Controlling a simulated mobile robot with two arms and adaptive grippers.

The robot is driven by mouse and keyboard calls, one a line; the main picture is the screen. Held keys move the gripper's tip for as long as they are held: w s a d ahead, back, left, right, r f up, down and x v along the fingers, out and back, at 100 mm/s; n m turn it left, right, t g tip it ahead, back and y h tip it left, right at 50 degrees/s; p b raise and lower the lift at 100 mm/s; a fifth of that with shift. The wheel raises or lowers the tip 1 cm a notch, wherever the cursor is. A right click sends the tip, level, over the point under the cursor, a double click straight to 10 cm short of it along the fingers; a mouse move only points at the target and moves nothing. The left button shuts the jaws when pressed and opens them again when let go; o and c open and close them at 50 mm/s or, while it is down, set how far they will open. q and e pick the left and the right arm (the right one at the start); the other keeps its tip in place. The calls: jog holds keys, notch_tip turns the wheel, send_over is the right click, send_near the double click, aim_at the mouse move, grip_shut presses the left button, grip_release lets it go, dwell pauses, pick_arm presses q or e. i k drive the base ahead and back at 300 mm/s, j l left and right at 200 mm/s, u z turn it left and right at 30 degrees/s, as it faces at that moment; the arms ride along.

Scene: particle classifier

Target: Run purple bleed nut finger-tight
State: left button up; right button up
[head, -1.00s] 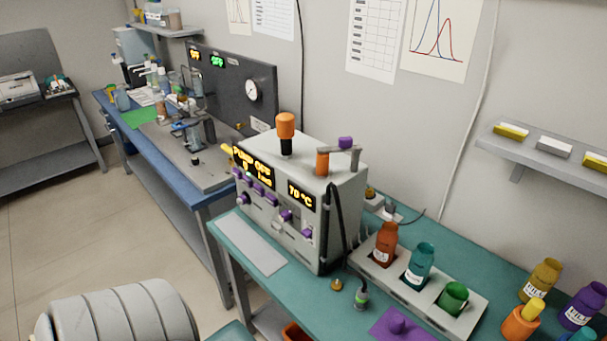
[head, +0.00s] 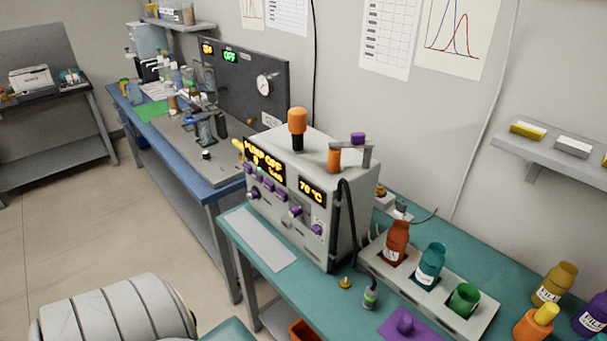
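A grey instrument box (head: 345,228) stands on the teal bench, with lit displays reading "PUMP OFF" and "70 °C". A purple cap (head: 358,138) sits on a grey bracket above its top, beside an orange post (head: 334,160). Several purple knobs (head: 268,184) are on its front face. Another purple piece (head: 405,323) stands on a purple mat (head: 428,326) near the bench front. I cannot tell for certain which purple part is the bleed nut, nor how tight any is. Neither of my grippers is in view.
A grey rack (head: 472,282) with brown, teal and green containers stands right of the instrument. A small brass part (head: 345,283) and a black-and-green fitting (head: 370,297) are in front of it. Bottles (head: 553,283) stand at the right. A pale plate (head: 258,240) lies left.

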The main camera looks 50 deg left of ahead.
aim_at(252, 195)
jog(key=i+j+u, duration=0.15)
jog(key=u, duration=1.25)
